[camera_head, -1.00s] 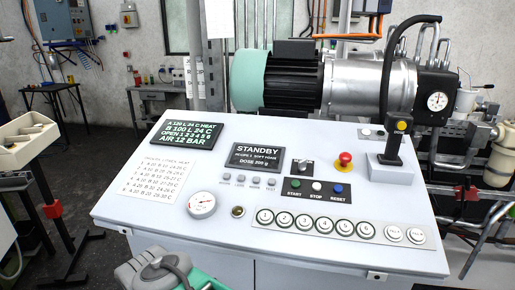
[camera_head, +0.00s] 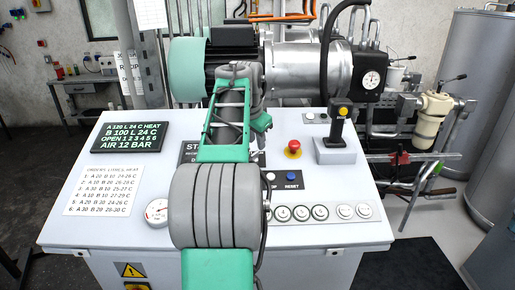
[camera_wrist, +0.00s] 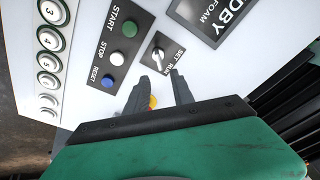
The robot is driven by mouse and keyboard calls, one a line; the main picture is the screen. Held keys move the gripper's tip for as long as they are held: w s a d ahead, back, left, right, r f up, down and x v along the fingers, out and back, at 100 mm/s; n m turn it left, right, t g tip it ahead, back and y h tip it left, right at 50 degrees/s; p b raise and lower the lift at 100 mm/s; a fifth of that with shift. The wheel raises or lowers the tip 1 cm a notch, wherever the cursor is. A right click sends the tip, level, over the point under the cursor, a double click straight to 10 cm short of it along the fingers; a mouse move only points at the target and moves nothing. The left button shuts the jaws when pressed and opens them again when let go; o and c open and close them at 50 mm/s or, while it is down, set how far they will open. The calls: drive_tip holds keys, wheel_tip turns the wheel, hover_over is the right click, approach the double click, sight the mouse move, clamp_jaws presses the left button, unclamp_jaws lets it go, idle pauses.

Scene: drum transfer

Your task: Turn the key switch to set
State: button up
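The key switch (camera_wrist: 158,53) is a small dark plate with a pale metal knob and the words SET and RUN; I cannot tell clearly which word the knob points at. My gripper (camera_wrist: 162,80) is in the wrist view, with its two grey fingers apart and nothing held between them. The fingertips are just short of the switch, pointing at its plate, and do not visibly touch the knob. In the head view my own arm covers the switch and my fingertips.
The STANDBY display (camera_wrist: 212,15) and the START/STOP/RESET buttons (camera_wrist: 117,50) flank the switch. The red emergency stop (camera_head: 293,149) is close by; a bit of its yellow base (camera_wrist: 153,101) shows between my fingers. A joystick block (camera_head: 335,148) stands to the right.

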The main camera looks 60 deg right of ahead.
sight(258, 151)
drive_tip(key=x, duration=0.6)
drive_tip(key=shift+w+d+f+p, duration=0.15)
drive_tip(key=shift+f+p, duration=0.15)
drive_tip(key=shift+p, duration=0.1)
drive_tip(key=shift+c, duration=0.2)
clamp_jaws()
